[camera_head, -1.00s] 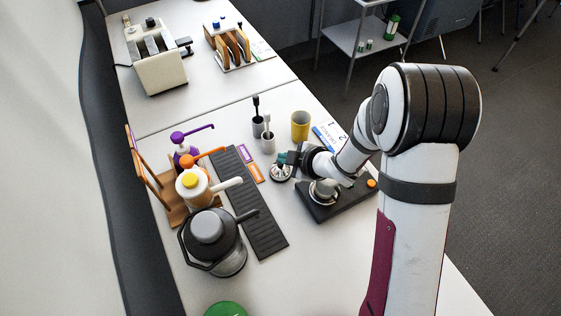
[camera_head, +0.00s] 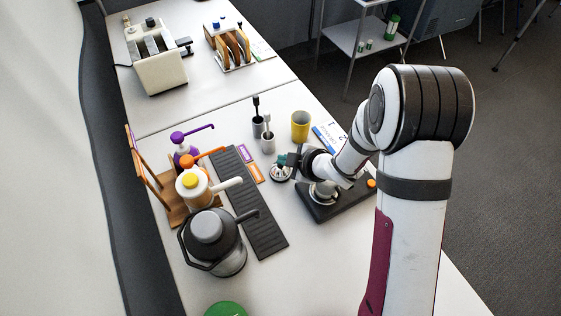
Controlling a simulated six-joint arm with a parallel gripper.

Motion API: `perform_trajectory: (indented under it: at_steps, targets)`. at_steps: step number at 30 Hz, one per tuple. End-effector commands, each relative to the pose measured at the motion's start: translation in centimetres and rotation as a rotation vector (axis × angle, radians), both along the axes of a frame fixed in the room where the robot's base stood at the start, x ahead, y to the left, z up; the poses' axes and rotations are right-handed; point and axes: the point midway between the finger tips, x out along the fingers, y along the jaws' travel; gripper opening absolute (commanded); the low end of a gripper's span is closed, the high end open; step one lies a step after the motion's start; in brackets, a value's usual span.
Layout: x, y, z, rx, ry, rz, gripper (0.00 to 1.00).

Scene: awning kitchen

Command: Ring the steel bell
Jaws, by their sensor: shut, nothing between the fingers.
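The steel bell (camera_head: 281,173) is a small shiny round piece on the white table, just right of the dark ribbed mat. My gripper (camera_head: 287,160) is over the bell's upper side, with its teal fingertips close to the top of the bell. It is shut with nothing in it. I cannot tell whether the fingertips touch the bell. Part of the bell's top is hidden behind the gripper.
A black base with a steel cup (camera_head: 325,192) and orange button is under my arm. A yellow cup (camera_head: 300,126) and two grey holders stand behind. Pump bottles, a grey jug (camera_head: 213,240) and a ribbed mat (camera_head: 262,232) are on the left.

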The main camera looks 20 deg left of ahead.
Motion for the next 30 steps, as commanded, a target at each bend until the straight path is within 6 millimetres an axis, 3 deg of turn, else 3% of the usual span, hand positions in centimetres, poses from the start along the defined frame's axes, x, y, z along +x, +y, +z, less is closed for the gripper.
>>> perform_trajectory:
  at_steps: [24, 30]
  targets:
    - [0.0, 0.0, 1.7, 0.000, 0.000, 0.000, 0.00]
    - [0.0, 0.0, 3.4, 0.001, -0.002, 0.002, 0.00]
